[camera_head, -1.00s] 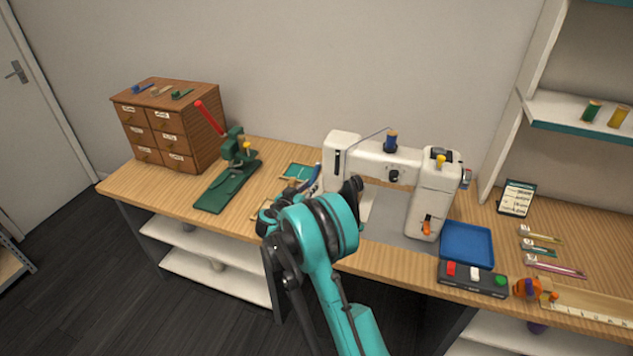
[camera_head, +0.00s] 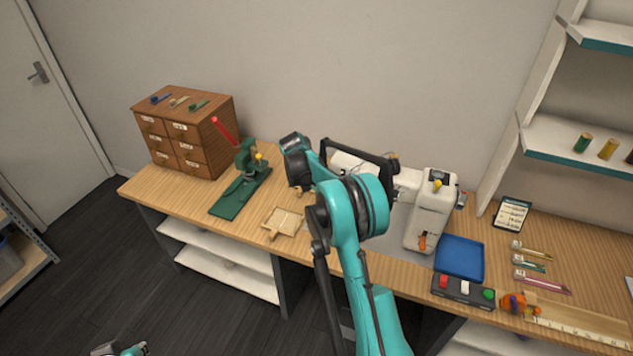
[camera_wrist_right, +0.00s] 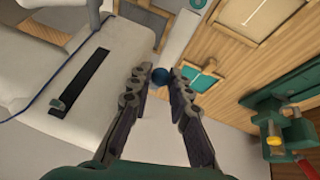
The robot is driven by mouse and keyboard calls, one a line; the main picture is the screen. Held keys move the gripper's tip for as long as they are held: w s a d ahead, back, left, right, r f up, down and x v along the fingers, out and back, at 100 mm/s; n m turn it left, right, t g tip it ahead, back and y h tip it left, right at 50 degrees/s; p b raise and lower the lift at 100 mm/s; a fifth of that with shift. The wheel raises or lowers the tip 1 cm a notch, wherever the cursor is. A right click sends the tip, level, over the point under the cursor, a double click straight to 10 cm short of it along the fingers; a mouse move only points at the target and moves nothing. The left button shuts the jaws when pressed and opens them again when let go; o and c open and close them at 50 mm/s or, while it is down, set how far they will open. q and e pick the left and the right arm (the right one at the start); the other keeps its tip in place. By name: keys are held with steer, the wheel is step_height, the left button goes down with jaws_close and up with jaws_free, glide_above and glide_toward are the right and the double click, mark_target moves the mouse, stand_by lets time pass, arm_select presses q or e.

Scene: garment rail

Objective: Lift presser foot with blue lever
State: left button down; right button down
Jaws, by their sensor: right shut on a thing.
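The white sewing machine (camera_head: 431,212) stands on the bench, its left part hidden behind my right arm in the head view. In the right wrist view the machine's white body (camera_wrist_right: 35,75) fills the left side. A dark blue ball-shaped lever end (camera_wrist_right: 159,76) sits between the fingertips of my right gripper (camera_wrist_right: 160,84), which is shut on it. The presser foot cannot be made out. In the head view my right fingertips are hard to make out behind the arm. Only a small piece of my left arm shows at the bottom left edge; its gripper is not seen.
A green press with a red handle (camera_head: 241,185) and a wooden drawer cabinet (camera_head: 186,132) stand left. A wooden frame (camera_head: 283,222) lies near the front edge.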

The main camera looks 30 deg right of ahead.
steer(key=shift+w+d+r+g+y+p, duration=0.3)
steer(key=shift+r+g+y+p, duration=0.1)
steer(key=shift+r+y+p, duration=0.2)
steer(key=c, duration=1.4)
jaws_free()
steer(key=shift+f, duration=0.1)
steer(key=shift+c, duration=0.2)
steer(key=v, duration=0.8)
